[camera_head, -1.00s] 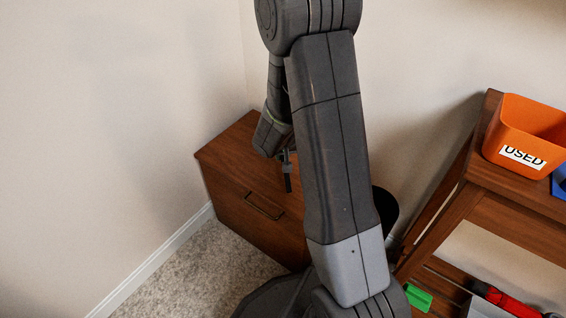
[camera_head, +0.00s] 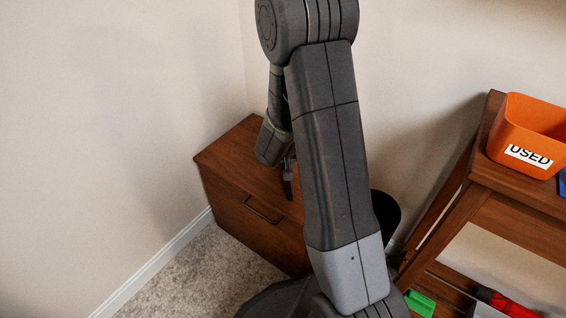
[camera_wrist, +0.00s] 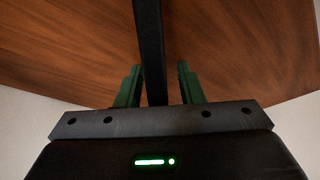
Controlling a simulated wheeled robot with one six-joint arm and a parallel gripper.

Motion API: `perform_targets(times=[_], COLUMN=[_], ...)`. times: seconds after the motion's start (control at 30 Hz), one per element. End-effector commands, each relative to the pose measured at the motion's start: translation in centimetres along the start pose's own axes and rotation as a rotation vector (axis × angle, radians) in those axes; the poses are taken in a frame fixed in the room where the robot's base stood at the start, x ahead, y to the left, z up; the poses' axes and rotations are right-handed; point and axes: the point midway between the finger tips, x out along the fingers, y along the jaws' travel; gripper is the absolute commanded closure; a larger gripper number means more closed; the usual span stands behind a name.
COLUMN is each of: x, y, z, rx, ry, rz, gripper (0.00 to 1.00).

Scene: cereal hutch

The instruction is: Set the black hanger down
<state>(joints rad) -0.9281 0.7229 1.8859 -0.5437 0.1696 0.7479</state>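The black hanger shows in the wrist view as a long dark bar (camera_wrist: 151,45). It runs from the top edge down between the two green fingers of my gripper (camera_wrist: 160,75). The bar lies close to the left finger, and a strip of wood shows between it and the right finger, so the fingers look open around it. In the head view my gripper (camera_head: 287,180) points down at the top of the brown wooden cabinet (camera_head: 228,158). A small dark piece shows at its tip; hanger and fingers cannot be told apart there. Contact with the cabinet top cannot be judged.
My arm hides the cabinet's right part. A black bin (camera_head: 385,212) stands behind my arm. At right is a wooden hutch (camera_head: 478,215) with an orange bin labelled USED (camera_head: 520,135) and a green item (camera_head: 420,302) low down. Walls close in behind and left.

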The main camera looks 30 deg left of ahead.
Motion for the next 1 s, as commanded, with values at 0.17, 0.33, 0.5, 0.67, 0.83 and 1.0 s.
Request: perform_targets(times=[0.17,0.33,0.5,0.67,0.83,1.0], x=[-0.6,-4.3,-8.2,-10.8,-12.2,-12.4], y=[0.0,0.0,-0.1,0.0,0.0,0.0], z=[-0.3,-0.5,-0.4,-0.3,-0.2,-0.1], rx=[0.001,0.001,0.0,0.0,0.001,0.0], ry=[0.0,0.003,0.003,0.002,0.0,0.0], rz=[0.0,-0.001,-0.001,-0.001,0.0,0.0], gripper=[0.66,0.66,0.66,0.66,0.66,0.66])
